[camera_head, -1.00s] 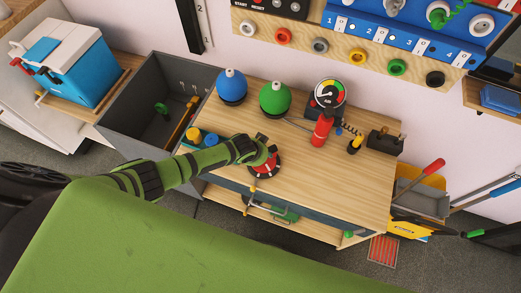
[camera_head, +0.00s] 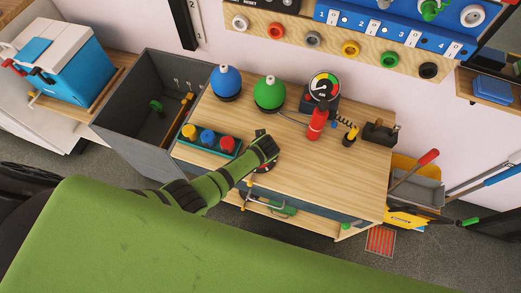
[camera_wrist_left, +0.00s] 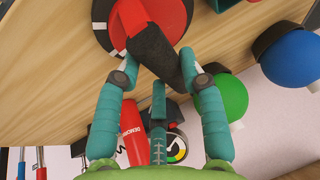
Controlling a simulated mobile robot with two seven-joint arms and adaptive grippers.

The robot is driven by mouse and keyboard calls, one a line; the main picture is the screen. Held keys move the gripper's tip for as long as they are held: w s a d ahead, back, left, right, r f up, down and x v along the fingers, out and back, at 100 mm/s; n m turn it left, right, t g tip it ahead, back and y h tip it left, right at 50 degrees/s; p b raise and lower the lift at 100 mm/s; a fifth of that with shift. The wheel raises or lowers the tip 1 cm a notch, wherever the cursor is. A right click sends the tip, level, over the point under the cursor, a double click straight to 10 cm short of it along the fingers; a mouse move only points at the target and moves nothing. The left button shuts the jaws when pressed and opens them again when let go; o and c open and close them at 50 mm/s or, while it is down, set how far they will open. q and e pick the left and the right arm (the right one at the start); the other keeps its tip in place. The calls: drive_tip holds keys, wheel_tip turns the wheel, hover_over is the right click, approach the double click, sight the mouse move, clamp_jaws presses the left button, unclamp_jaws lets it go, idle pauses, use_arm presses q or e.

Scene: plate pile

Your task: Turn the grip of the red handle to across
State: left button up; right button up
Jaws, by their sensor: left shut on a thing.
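The red handle is a red disc (camera_wrist_left: 180,12) with white marks and a dark grip (camera_wrist_left: 155,50), on the front part of the wooden bench. In the left wrist view my left gripper (camera_wrist_left: 157,62) has its teal fingers on both sides of the dark grip, shut on it. In the head view my left gripper (camera_head: 264,147) hides most of the handle; only a bit of the red disc (camera_head: 267,167) shows. The grip's exact angle is hard to tell in the head view. My right gripper is not in view.
A teal tray (camera_head: 232,153) with yellow, blue and red knobs sits left of the gripper. Blue (camera_head: 226,82) and green (camera_head: 268,93) domes, a gauge (camera_head: 323,87) and a red extinguisher (camera_head: 315,123) stand behind.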

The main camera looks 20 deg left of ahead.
use_arm(q)
drive_tip(key=shift+w+r, duration=0.1)
drive_tip(key=shift+w, duration=0.05)
idle(0.3)
drive_tip(key=o, duration=1.2)
drive_tip(key=shift+c, duration=0.2)
drive_tip(key=v, duration=1.2)
drive_tip(key=shift+d, duration=0.1)
